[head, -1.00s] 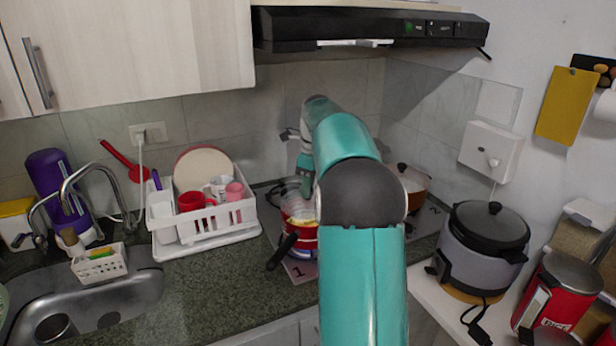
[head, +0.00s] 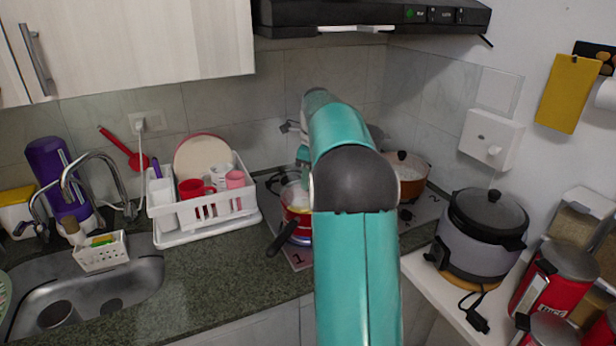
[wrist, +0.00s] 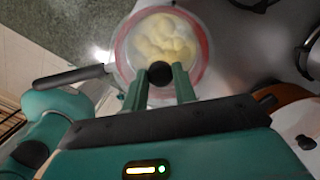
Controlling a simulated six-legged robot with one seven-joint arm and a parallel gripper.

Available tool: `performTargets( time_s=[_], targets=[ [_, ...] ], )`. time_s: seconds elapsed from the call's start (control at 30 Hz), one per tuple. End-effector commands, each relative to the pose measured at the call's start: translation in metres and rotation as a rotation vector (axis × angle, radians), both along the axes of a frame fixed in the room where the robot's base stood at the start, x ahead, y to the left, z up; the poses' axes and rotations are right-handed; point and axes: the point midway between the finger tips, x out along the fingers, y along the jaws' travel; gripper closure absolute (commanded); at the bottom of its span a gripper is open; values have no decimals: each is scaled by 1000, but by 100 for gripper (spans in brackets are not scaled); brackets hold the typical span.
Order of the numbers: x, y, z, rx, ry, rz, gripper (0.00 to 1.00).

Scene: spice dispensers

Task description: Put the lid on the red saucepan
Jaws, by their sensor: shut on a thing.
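The red saucepan (head: 299,233) stands on the hob in the head view, its dark handle (head: 281,240) pointing toward the lower left. My arm hides its right side. In the wrist view, its handle (wrist: 68,77) points left and pale yellow food shows inside. My gripper (wrist: 158,78) is shut on the black knob of the clear glass lid (wrist: 126,62). The lid is over the pan opening, roughly lined up with the rim. I cannot tell whether it rests on the rim or hangs just above it.
A white dish rack (head: 212,222) with cups and a plate stands left of the saucepan. An orange-brown pot (head: 411,188) is at the back right of the hob. A rice cooker (head: 482,235) stands at right.

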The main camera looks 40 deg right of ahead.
Motion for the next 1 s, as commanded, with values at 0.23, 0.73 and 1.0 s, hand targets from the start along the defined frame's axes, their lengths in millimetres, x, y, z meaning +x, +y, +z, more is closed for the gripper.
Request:
performTargets(
  time_s=[0.23, 0.73, 1.0],
  targets=[
    [0, 0, -1, 0, 0, 0, 100],
    [0, 0, -9, -1, -1, 1, 100],
    [0, 0, -9, -1, -1, 1, 47]
  ],
)
